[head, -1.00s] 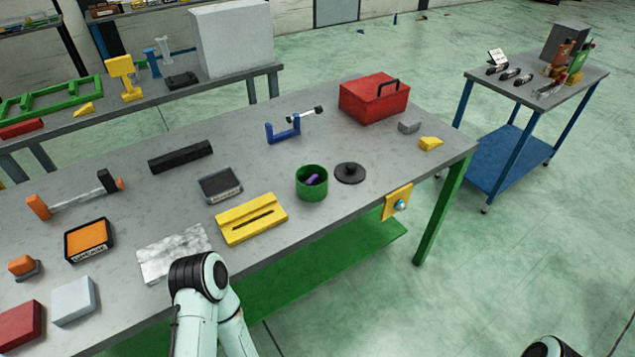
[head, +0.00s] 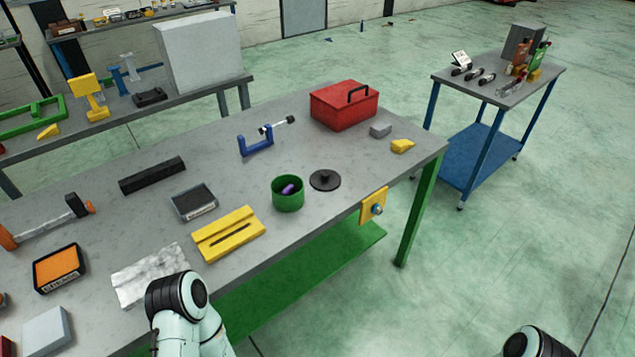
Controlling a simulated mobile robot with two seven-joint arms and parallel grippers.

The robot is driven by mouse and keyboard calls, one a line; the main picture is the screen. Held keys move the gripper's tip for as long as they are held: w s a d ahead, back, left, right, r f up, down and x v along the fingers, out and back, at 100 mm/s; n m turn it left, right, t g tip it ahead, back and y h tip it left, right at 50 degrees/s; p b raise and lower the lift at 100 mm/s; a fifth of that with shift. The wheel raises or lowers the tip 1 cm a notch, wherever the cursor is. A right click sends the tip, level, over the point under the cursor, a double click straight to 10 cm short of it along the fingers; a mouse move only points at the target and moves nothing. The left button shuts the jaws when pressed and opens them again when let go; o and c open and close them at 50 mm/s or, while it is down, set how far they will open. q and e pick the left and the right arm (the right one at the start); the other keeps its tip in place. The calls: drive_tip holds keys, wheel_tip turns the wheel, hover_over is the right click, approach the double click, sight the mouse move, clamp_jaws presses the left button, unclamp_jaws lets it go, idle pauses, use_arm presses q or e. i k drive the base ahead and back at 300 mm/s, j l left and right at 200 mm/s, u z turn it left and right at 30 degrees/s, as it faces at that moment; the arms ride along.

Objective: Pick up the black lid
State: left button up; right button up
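The black lid (head: 325,181) is a round disc with a small knob on top. It lies flat on the grey workbench (head: 330,143), just right of an open green round container (head: 288,196) and apart from it. A purple object (head: 288,189) shows inside the container. A part of my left arm shows at the bottom left, and a part of my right arm shows at the bottom right edge. Neither gripper is in the picture, and nothing touches the lid.
A yellow slotted block (head: 229,234) lies left of the container. A red toolbox (head: 344,106), a grey block (head: 380,131) and a yellow wedge (head: 402,146) stand behind and right of the lid. A blue clamp (head: 257,143) lies farther back. The bench's front edge is close to the lid.

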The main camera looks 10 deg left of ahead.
sight(321, 180)
drive_tip(key=i+l+u, duration=0.1)
drive_tip(key=u, duration=0.3)
drive_tip(key=i+l+u, duration=0.1)
drive_tip(key=l+u, duration=0.3)
drive_tip(key=i+l+u, duration=0.2)
drive_tip(key=l, duration=0.3)
drive_tip(key=l+u, duration=0.15)
drive_tip(key=l, duration=0.3)
